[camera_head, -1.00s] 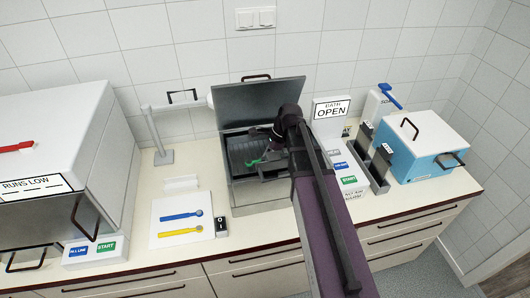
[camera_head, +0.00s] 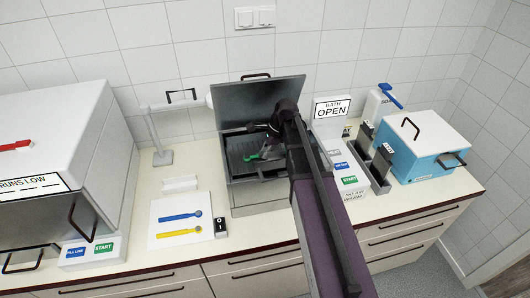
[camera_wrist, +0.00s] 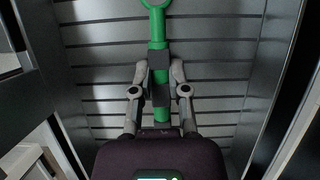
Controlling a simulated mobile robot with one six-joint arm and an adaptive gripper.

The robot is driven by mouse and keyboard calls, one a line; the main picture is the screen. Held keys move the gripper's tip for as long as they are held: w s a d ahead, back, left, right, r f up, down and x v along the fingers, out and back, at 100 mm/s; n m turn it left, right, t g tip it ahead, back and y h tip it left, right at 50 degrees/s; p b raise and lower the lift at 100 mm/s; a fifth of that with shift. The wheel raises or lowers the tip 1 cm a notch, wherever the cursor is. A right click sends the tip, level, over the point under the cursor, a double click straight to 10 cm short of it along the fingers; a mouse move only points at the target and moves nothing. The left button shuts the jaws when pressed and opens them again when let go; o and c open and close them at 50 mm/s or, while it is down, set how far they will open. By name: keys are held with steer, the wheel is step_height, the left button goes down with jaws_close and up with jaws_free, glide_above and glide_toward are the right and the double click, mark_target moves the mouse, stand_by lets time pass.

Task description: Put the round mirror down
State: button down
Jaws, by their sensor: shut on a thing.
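My gripper (camera_wrist: 159,78) is shut on the green handle of the round mirror (camera_wrist: 157,32) in the wrist view. The mirror's ring-shaped end is cut off at the top of that view. In the head view, a small green part of the mirror (camera_head: 252,157) shows inside the open grey bath (camera_head: 243,200), over its dark slatted floor. My arm hides much of the gripper there. I cannot tell whether the mirror touches the slats.
The bath's lid (camera_head: 257,98) stands open at the back. A white mat (camera_head: 181,222) with a blue and a yellow tool lies to the left. The bath's walls are close around my gripper.

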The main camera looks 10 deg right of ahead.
steer(key=c, duration=0.6)
jaws_free()
steer(key=shift+f, duration=0.1)
steer(key=p+v, duration=0.5)
steer(key=shift+r, duration=0.45)
steer(key=d, duration=1.2)
steer(key=shift+f, duration=0.3)
steer(key=shift+r, duration=0.1)
